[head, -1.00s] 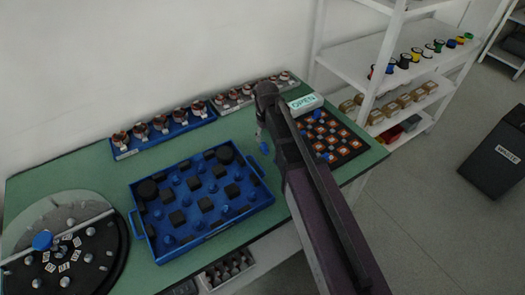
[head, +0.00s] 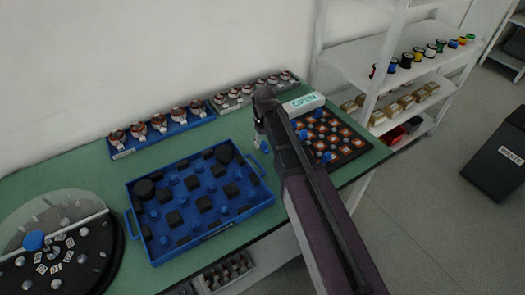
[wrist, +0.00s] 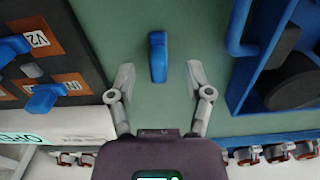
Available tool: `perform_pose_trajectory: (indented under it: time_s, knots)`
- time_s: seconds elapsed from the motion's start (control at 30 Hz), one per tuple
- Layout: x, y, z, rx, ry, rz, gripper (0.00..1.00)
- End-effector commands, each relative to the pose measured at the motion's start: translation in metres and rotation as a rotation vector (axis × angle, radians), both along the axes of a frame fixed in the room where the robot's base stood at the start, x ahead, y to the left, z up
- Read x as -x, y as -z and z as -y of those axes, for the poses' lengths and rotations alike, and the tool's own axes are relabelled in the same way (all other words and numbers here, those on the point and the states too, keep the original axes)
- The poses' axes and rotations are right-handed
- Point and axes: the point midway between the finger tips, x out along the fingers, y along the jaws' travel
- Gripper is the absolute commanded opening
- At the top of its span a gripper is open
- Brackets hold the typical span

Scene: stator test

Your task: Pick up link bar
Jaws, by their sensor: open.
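A small blue link bar (wrist: 158,57) lies on the green table top in the wrist view. My gripper (wrist: 160,74) is open, with one finger on each side of the bar's line and bare table between each finger and the bar. The fingers look apart from the bar; their height above the table is hard to tell. In the head view my gripper (head: 261,141) hangs over the table between the blue tray and the black board, partly hidden by my arm. A small blue spot (head: 264,149) by the fingers seems to be the bar.
A blue tray (head: 140,232) of black and blue parts stands left of my gripper. A black board (head: 358,155) with orange labelled squares and blue pieces lies right. An OPEN box (head: 303,104) is behind it. A round black fixture (head: 95,262) sits far left. White shelves (head: 350,58) stand right.

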Motion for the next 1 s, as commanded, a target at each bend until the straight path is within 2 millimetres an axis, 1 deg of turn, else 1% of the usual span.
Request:
perform_pose_trajectory:
  time_s: [0.03, 0.27, 0.93, 0.97, 1.0]
  knots:
    - [0.0, 0.008, 0.0, 0.0, 0.0, 0.0, 0.66]
    - [0.0, 0.019, 0.0, 0.0, 0.0, 0.0, 0.66]
    - [0.0, 0.019, 0.0, 0.0, 0.0, 0.0, 0.66]
    - [0.0, 0.019, 0.0, 0.0, 0.0, 0.0, 0.6]
    - [0.0, 0.019, 0.0, 0.0, 0.0, 0.0, 0.48]
